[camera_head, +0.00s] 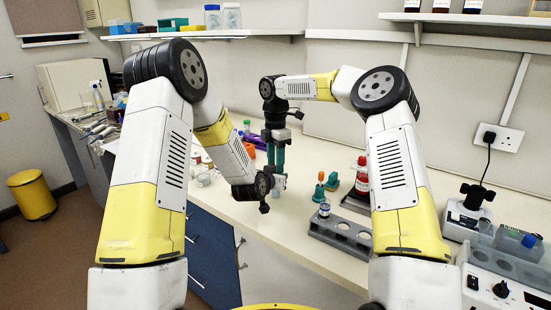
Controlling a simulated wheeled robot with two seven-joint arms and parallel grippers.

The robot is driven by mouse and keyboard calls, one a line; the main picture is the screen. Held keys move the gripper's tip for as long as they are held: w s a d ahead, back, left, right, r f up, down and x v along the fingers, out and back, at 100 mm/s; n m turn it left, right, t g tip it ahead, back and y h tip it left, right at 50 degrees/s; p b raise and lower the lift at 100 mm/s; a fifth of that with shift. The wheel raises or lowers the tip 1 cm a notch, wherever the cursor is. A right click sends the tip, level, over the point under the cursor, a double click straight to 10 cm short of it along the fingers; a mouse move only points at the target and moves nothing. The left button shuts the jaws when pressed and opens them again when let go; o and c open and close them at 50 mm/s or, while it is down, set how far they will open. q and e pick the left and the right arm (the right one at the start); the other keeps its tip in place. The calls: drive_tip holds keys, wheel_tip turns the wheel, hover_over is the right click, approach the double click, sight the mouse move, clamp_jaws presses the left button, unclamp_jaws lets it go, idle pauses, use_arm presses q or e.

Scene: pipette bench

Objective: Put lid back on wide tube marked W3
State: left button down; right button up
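My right gripper (275,165) has its teal fingers pointing down over the bench, left of the grey rack. A pale, clear-looking piece (279,183) shows just below its fingertips; I cannot tell whether it is held or stands behind them. The gap between the fingers is unclear. A short tube with a blue band (324,209) stands in the left end of the grey rack (345,243). No W3 marking is readable, and I cannot identify the lid. My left arm's wrist (262,186) is low at the bench's front edge; its gripper fingers are hidden.
Teal pieces with orange tops (319,190) and a red bottle (361,176) stand behind the rack. Small containers (203,177) crowd the bench behind my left arm. Devices (470,215) fill the right side. Bare bench lies between my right gripper and the rack.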

clamp_jaws()
drive_tip(key=m, duration=0.3)
drive_tip(key=shift+o, duration=1.3)
unclamp_jaws()
drive_tip(key=shift+s, duration=0.1)
